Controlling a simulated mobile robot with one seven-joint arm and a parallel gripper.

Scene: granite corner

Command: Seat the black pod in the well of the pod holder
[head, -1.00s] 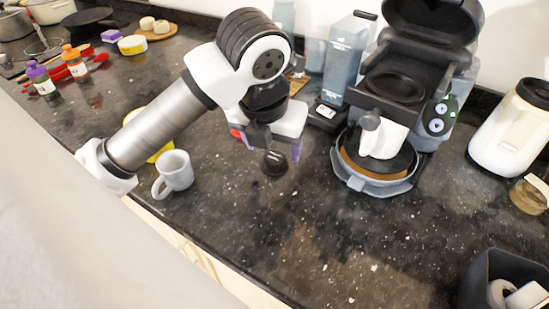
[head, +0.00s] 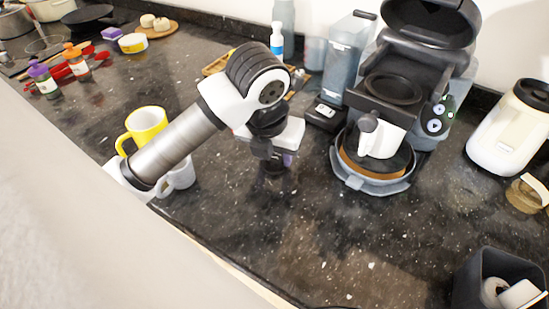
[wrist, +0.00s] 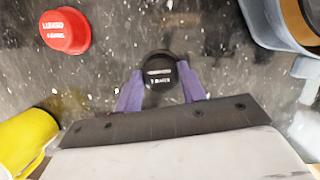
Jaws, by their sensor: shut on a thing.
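The black pod (wrist: 160,71), with pale lettering on its top, sits between the purple fingers of my gripper (wrist: 160,84) in the wrist view. My gripper is shut on it. In the head view my gripper (head: 275,166) points down over the counter, left of the coffee machine, and largely hides the pod. I cannot tell whether the pod still touches the counter. The pod holder (head: 394,89) appears as a dark tray with a round well at the front of the coffee machine (head: 425,65), whose lid is raised. The well looks empty.
A white cup (head: 382,138) stands on the machine's round base below the holder. A red pod (wrist: 66,31) lies left of my gripper. A yellow mug (head: 146,122) and a white mug (head: 181,180) stand near my arm.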

